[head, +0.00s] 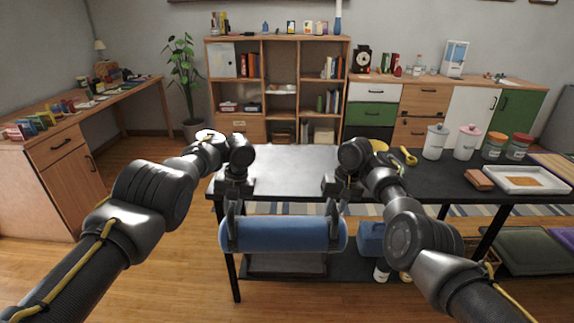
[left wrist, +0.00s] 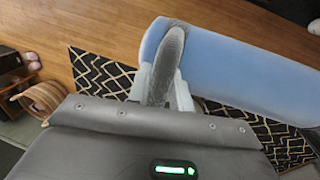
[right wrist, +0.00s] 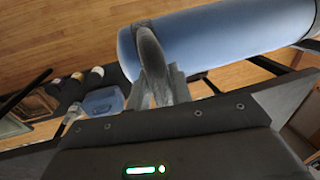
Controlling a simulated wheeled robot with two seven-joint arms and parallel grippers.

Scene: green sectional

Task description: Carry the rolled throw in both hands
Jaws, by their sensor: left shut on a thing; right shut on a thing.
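The rolled throw (head: 283,234) is a blue cylinder, held level in front of the black table's near edge in the head view. My left gripper (head: 232,222) is shut on it near its left end. My right gripper (head: 334,222) is shut on it near its right end. The far fingers are mostly hidden.
The black table (head: 300,165) stands just beyond the throw, with canisters (head: 436,141) and a white tray (head: 525,180) on its right part. A blue container (head: 370,238) sits on its lower shelf. A wooden desk (head: 65,140) stands at left. Open wood floor (head: 165,255) lies between.

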